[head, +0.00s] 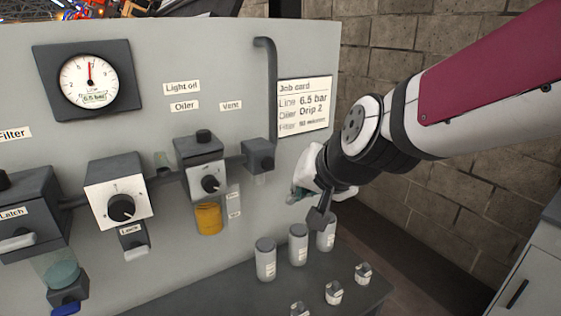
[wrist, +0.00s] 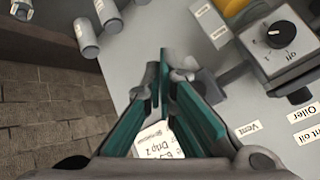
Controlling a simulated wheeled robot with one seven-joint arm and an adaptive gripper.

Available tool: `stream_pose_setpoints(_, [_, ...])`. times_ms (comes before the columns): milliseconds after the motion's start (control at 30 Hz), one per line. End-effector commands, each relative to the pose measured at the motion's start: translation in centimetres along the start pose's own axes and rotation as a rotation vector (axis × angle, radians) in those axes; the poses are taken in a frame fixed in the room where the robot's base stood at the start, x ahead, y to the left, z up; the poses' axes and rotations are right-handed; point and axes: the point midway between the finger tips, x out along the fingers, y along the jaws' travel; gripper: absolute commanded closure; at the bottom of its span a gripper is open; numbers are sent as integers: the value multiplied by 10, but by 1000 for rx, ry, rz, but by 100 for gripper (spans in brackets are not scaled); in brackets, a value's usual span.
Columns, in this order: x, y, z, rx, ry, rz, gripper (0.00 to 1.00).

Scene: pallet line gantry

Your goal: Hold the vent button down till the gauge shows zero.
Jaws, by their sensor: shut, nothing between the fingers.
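The gauge (head: 90,82) is a round white dial in a dark square frame at the upper left of the panel. Its needle points almost straight up, away from the low end of the scale; its small readout looks like 6.5 bar. The dark vent block (head: 258,155) sits on the panel below the Vent label (head: 231,106). In the wrist view the vent block (wrist: 208,86) is partly behind my fingers. My gripper (head: 293,198) is shut and empty, right of and below the block in the head view. I cannot make out the button or any contact.
The oiler (head: 199,165) and regulator (head: 118,195) stand left of the vent. A job card (head: 304,105) is at the panel's right edge. Several grey canisters, such as this one (head: 265,258), stand on the dark bench below. A brick wall (head: 400,60) is behind.

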Motion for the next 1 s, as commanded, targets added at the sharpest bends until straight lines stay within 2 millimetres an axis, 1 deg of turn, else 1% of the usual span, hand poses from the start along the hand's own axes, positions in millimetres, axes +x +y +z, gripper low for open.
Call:
stream_pose_setpoints(400, [37,-27,-26,-1,-3,1,100])
stream_pose_setpoints(533, [46,-34,-33,-2,-2,1,100])
stream_pose_setpoints(733, [54,-39,-38,-1,-2,1,100])
stream_pose_setpoints(1000, [56,-40,-40,-1,-1,0,100])
